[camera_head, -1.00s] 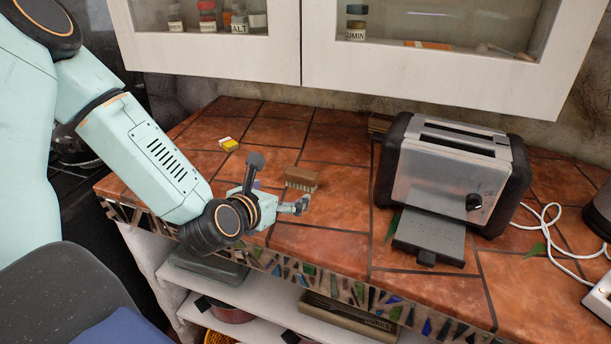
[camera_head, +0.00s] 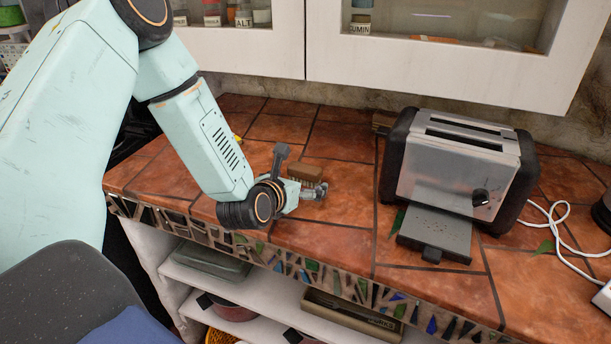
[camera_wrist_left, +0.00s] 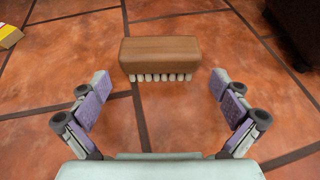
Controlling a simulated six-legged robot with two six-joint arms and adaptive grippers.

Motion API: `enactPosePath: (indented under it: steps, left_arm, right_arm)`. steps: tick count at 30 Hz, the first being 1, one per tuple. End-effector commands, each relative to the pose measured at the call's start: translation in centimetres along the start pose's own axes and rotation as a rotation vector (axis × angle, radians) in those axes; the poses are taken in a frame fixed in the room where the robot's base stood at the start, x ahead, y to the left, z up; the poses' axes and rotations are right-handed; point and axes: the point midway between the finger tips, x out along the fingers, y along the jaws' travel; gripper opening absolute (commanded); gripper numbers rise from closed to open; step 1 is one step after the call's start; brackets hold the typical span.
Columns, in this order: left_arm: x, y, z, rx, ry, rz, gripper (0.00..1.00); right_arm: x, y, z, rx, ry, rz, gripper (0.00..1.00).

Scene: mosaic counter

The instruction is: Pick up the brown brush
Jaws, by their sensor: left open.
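The brown brush (camera_head: 306,173) lies on the tiled counter, left of the toaster. In the left wrist view the brush (camera_wrist_left: 160,53) is a wooden block with pale bristles along its near side. My left gripper (camera_head: 305,187) is close to it on the near side and partly hides it in the head view. In the left wrist view my left gripper (camera_wrist_left: 157,92) is open, its two purple-padded fingers wide apart. The brush is beyond the fingertips, roughly centred between them, and nothing is held. My right gripper is not in view.
A silver and black toaster (camera_head: 450,170) stands on the counter to the right, its grey tray (camera_head: 436,232) toward the front. A yellow item (camera_wrist_left: 8,35) lies left of the brush. The wall cabinet (camera_head: 245,55) hangs above the back of the counter.

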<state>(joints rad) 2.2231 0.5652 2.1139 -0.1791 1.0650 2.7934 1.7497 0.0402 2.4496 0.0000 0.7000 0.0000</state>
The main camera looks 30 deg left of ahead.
Motion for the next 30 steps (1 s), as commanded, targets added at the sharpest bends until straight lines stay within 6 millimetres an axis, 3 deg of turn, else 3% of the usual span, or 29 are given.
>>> enactPosePath:
  steps: [8, 30]
  left_arm:
    - [0.35, -0.03, 0.06, -0.001, 0.000, 0.000, 1.00]
    - [0.32, -0.01, 0.09, -0.001, -0.001, 0.000, 0.38]
  right_arm:
    - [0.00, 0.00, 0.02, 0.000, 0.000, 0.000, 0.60]
    - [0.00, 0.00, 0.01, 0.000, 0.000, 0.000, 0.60]
